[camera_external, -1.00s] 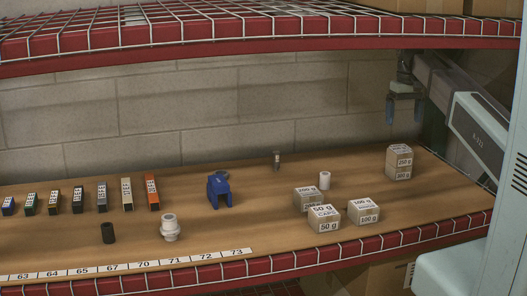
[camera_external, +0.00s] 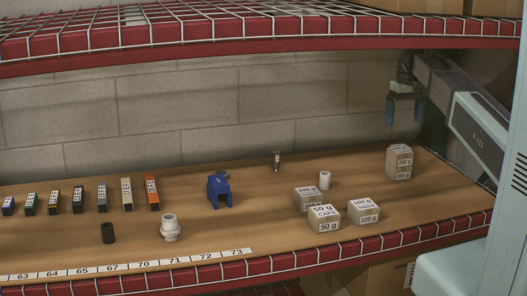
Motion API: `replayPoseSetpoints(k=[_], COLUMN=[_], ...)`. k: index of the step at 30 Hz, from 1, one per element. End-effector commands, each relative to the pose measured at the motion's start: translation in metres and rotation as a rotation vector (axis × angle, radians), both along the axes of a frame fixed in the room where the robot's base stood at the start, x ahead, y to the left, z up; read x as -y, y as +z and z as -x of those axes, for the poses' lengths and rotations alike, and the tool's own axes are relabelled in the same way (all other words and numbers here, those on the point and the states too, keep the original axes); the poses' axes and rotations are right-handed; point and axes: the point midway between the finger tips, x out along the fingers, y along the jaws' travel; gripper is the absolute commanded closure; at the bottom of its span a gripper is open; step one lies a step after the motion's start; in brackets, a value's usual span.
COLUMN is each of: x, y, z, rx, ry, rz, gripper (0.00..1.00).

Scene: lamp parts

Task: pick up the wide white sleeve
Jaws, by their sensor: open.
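Two white parts stand on the wooden shelf. One is a stepped white part (camera_external: 170,228) with a wide collar and a narrower open top, upright near the front left. The other is a small plain white cylinder (camera_external: 324,180), upright behind the boxes at centre right. I cannot tell for certain which of them is the wide white sleeve. My gripper (camera_external: 404,112) hangs at the right, above the shelf, with its blue fingers apart and pointing down. It is empty and well away from both white parts.
A black cylinder (camera_external: 108,233) stands left of the stepped white part. A blue clamp-like part (camera_external: 219,190) is at the middle. Cardboard weight boxes (camera_external: 325,219) cluster at centre right; a taller stack (camera_external: 399,162) stands below my gripper. A wire-mesh upper shelf (camera_external: 200,35) hangs overhead.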

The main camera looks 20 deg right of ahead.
Motion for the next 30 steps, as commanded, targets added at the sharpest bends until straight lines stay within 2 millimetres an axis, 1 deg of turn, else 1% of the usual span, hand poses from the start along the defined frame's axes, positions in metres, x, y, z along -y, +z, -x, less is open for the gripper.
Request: replayPoseSetpoints(k=[6, 17, 23, 26, 29, 30], x=[0.0, 0.0, 0.0, -0.004, -0.022, -0.033], y=[0.0, 0.0, 0.0, 0.0, 0.0, -0.001], z=[0.0, 0.0, 0.0, -0.001, -0.003, -0.005], rx=[0.0, 0.0, 0.0, 0.0, 0.0, -0.001], ry=[0.0, 0.0, 0.0, 0.006, 0.031, 0.046], rz=[0.0, 0.0, 0.0, 0.0, 0.0, -0.001], gripper=[0.0, 0.34, 0.36, 0.36, 0.36, 0.36])
